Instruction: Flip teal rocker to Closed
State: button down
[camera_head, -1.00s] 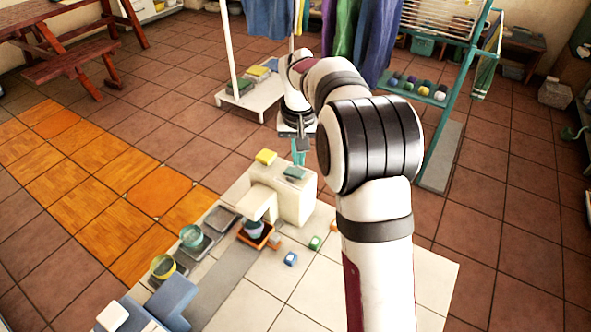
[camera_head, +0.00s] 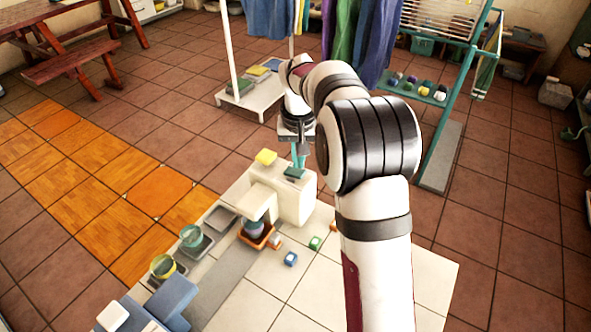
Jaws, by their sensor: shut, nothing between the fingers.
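The teal rocker (camera_head: 293,174) sits on top of the white block (camera_head: 294,203) at the far end of the tiled worktop. A yellow rocker-like piece (camera_head: 265,157) sits on the same block to its left. My gripper (camera_head: 299,164) points down just above and behind the teal rocker. It is shut with nothing held. Its tip is very close to the rocker's far edge; I cannot tell whether they touch. The rocker's tilt and any label are too small to read.
A white spout (camera_head: 257,203) juts from the block above a teal-grey cup in an orange tray (camera_head: 269,241). Small blue (camera_head: 290,259) and green (camera_head: 315,243) blocks lie on the worktop. Bowls (camera_head: 163,266) stand at left. A white rack base (camera_head: 252,95) stands on the floor behind.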

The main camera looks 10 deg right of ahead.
aim_at(298, 173)
jog(key=shift+f, duration=0.85)
dwell(0.3)
jog(key=shift+r, duration=3.5)
jog(key=s+a+r+m+g+y, duration=0.1)
jog(key=s+a+r, duration=0.1)
jog(key=s, duration=0.8)
jog(key=s+a+r, duration=0.1)
jog(key=s+a, duration=0.1)
jog(key=s, duration=0.8)
jog(key=s+a+f, duration=0.1)
jog(key=s+f, duration=0.1)
jog(key=s, duration=0.6)
jog(key=s+a+f+m+g+y, duration=0.1)
jog(key=s+a+f, duration=0.1)
jog(key=s, duration=0.6)
jog(key=shift+s+f+m, duration=0.2)
jog(key=shift+f+m, duration=0.1)
jog(key=shift+f, duration=0.25)
